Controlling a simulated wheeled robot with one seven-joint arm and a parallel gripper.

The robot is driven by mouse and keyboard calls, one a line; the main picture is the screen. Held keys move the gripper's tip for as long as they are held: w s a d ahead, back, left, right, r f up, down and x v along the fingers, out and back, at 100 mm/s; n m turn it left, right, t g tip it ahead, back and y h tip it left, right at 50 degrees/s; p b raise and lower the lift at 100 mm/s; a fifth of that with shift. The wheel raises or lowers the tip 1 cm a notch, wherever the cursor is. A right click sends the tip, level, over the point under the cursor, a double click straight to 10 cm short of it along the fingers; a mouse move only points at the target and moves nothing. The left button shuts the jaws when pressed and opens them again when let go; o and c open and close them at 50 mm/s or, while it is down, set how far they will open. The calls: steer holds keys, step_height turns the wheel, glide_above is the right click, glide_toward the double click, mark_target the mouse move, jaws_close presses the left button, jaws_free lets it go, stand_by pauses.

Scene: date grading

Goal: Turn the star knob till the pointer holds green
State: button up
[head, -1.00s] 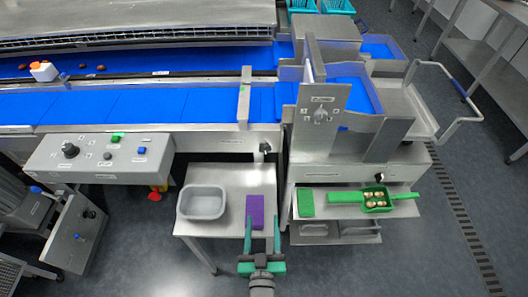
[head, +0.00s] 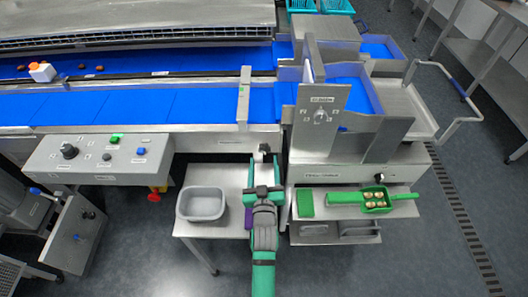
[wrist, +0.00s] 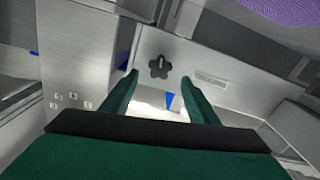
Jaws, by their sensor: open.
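The dark star knob (head: 265,148) is on the front face of the conveyor frame, just beyond my gripper. In the wrist view the star knob (wrist: 159,67) shows whole, with a pale bar across it. My gripper (head: 263,165) reaches toward that face from the front. In the wrist view my gripper (wrist: 159,82) is open, its green fingers apart with nothing between them, and the knob appears beyond the fingertips, not touched. I cannot make out a pointer or a green zone.
A grey tub (head: 203,204) stands on the small table left of my arm. A green scoop (head: 375,198) holding several round items and a green pad (head: 305,204) lie on the shelf at right. The control box (head: 98,157) juts out at left.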

mark_target(264, 150)
steer(key=w, duration=0.4)
steer(key=shift+w, duration=0.8)
steer(key=c, duration=1)
